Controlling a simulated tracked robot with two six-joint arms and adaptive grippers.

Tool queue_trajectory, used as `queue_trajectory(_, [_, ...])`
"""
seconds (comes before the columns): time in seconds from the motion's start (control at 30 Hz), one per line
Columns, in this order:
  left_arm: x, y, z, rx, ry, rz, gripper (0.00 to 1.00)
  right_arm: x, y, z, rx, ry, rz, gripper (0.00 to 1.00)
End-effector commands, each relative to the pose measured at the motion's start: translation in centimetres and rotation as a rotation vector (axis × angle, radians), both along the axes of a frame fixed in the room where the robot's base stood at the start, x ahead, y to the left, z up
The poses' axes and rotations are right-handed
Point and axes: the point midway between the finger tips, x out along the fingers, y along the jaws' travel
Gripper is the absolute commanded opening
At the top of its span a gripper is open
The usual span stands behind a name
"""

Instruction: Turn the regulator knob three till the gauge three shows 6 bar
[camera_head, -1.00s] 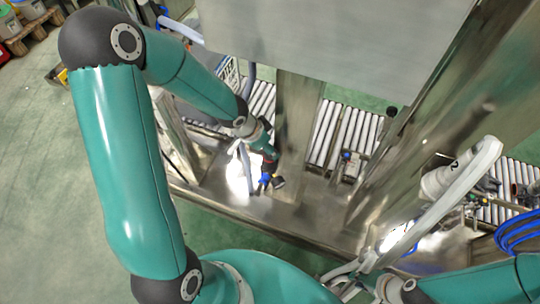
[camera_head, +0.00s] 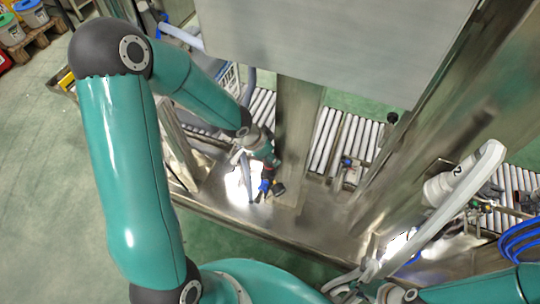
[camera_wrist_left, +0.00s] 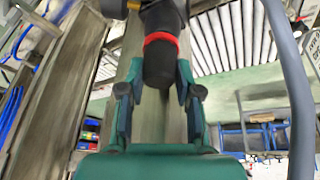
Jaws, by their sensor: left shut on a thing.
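My left gripper (camera_wrist_left: 155,115) has its two fingers on either side of a black cylindrical knob (camera_wrist_left: 160,65) with a red ring in the left wrist view. It is shut on this knob. In the head view my left gripper (camera_head: 268,164) is small, beside a dark fitting (camera_head: 278,188) and a blue part (camera_head: 264,186) near the steel post. I cannot read any number on the knob or any gauge needle. My right arm comes in from the lower right; its gripper is hard to make out among dark fittings, and its jaws cannot be judged.
A steel post (camera_head: 298,130) stands beside the left gripper, under a large steel panel (camera_head: 330,45). Roller conveyors (camera_head: 325,140) run behind. A white pipe (camera_head: 450,205) and blue hoses (camera_head: 520,238) are at the right. A grey hose (camera_wrist_left: 290,80) hangs right in the wrist view.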

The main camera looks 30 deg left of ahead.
Motion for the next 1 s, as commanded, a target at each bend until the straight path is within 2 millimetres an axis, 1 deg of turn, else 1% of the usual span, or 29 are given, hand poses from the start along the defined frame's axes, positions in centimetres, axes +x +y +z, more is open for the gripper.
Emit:
queue_trajectory(0.03, [0.3, 0.6, 0.4, 0.008, -0.005, 0.003, 0.00, 0.0, 0.0, 0.4, 0.000, 0.000, 0.000, 0.19])
queue_trajectory(0.2, [0.3, 0.9, 0.8, 0.007, 0.000, -0.055, 0.00, 0.0, 0.0, 2.7, 0.000, 0.000, 0.000, 0.19])
queue_trajectory(0.3, [0.3, 1.0, 0.7, 0.002, 0.002, -0.079, 0.00, 0.0, 0.0, 3.7, 0.000, 0.000, 0.000, 0.19])
queue_trajectory(0.4, [0.3, 1.1, 0.4, 0.007, 0.000, -0.099, 0.00, 0.0, 0.0, 4.1, 0.000, 0.000, 0.000, 0.19])
queue_trajectory(0.67, [0.5, 1.2, 0.3, 0.010, -0.007, -0.107, 0.00, 0.0, 0.0, 3.8, 0.000, 0.000, 0.000, 0.19])
queue_trajectory(0.7, [0.5, 1.2, 0.3, 0.010, -0.008, -0.106, 0.35, 0.0, 0.0, 3.8, 0.000, 0.000, 0.000, 0.19])
queue_trajectory(0.83, [0.5, 1.2, 0.3, 0.010, -0.009, -0.106, 0.57, 0.0, 0.0, 3.8, 0.000, 0.000, 0.000, 0.19])
queue_trajectory(0.87, [0.5, 1.1, 0.3, 0.010, -0.009, -0.106, 0.60, 0.0, 0.0, 3.8, 0.000, 0.000, 0.000, 0.19])
queue_trajectory(1.0, [0.5, 1.0, 0.2, 0.009, -0.005, -0.109, 0.60, 0.0, 0.0, 3.8, 0.000, 0.000, 0.000, 0.19])
